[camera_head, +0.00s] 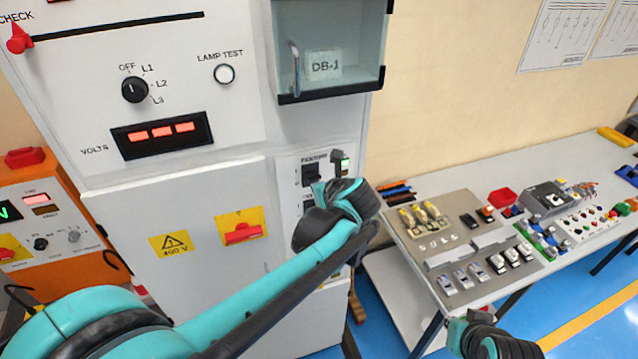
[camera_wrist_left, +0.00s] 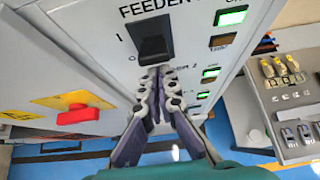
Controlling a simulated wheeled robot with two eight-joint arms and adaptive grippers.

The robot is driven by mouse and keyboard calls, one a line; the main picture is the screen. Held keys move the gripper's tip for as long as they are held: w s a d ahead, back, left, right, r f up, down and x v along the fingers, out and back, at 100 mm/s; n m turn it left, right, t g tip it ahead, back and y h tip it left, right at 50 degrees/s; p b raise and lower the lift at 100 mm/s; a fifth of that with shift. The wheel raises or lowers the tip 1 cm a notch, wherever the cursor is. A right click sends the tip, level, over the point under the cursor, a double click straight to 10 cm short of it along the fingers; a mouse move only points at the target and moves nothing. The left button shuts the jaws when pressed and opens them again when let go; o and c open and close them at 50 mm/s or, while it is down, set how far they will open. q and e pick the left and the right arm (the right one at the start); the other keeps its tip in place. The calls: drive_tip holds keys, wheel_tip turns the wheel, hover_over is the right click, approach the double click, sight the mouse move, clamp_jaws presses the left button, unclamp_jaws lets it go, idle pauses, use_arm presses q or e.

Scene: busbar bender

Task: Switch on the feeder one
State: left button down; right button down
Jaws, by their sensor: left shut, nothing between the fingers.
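The feeder one switch (camera_wrist_left: 152,40) is a black block on the grey panel, with I marked above O at its left; which position it stands in is hard to tell. A bright green lamp (camera_wrist_left: 231,16) and a dark amber trip lamp (camera_wrist_left: 222,40) are right of it. My left gripper (camera_wrist_left: 160,75) is shut and empty, its tips just below the switch; contact is unclear. In the head view the switch (camera_head: 311,173) shows just above and left of my left gripper (camera_head: 330,188). My right gripper (camera_head: 488,335) is partly in view at the bottom, fingers unclear.
A second feeder row below is mostly hidden by my left gripper. A red handle on a yellow plate (camera_head: 243,232) is on the cabinet door to the left. The DB-1 box (camera_head: 330,60) juts out above. A bench with component boards (camera_head: 470,240) stands right.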

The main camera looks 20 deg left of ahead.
drive_tip(key=shift+f, duration=0.1)
use_arm(q)
drive_tip(key=shift+w+r+p, duration=0.1)
drive_tip(key=shift+r+p, duration=0.45)
drive_tip(key=shift+r, duration=0.15)
use_arm(e)
drive_tip(key=shift+w+r, duration=0.1)
drive_tip(key=shift+r, duration=0.4)
